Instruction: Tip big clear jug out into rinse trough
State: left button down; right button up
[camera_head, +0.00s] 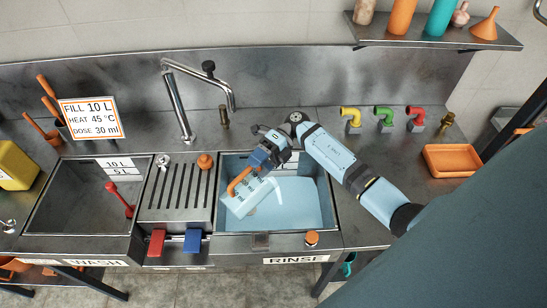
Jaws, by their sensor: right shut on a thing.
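The big clear jug (246,203) has an orange handle (238,181) and dark markings on its side. It is tilted over the left part of the rinse trough (221,172). Pale blue liquid (300,205) shows in the trough to the right of the jug. I cannot tell whether anything is flowing from the jug. My right gripper (260,160) is shut on the jug near its handle, at the back left of the trough. The fingertips are partly hidden. My left gripper is not in view.
The wash basin (38,212) with a red-handled tool (120,200) lies left, past a slotted drainer (178,185). A tap (180,105) stands behind. Coloured valves (384,118) and an orange tray (452,160) are right. An orange knob (312,238) sits at the trough's front edge.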

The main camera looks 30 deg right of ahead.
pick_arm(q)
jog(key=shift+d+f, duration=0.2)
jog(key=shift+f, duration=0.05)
pick_arm(e)
jog(key=shift+w+d, duration=0.1)
jog(key=shift+d, duration=0.3)
pick_arm(q)
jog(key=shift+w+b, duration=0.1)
jog(key=shift+b, duration=0.2)
pick_arm(e)
jog(key=shift+d+r, duration=0.1)
jog(key=shift+d+y+b, duration=0.2)
jog(key=shift+y+b, duration=0.1)
jog(key=shift+y, duration=0.1)
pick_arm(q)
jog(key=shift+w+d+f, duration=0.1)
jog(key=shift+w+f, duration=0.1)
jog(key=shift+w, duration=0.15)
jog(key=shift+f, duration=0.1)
pick_arm(e)
jog(key=shift+d+f, duration=0.1)
jog(key=shift+f, duration=0.1)
pick_arm(q)
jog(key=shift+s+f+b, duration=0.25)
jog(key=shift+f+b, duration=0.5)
jog(key=shift+b, duration=0.05)
pick_arm(e)
jog(key=shift+w+d+f+y, duration=0.15)
jog(key=shift+d+f+y, duration=0.1)
jog(key=shift+d+y, duration=0.15)
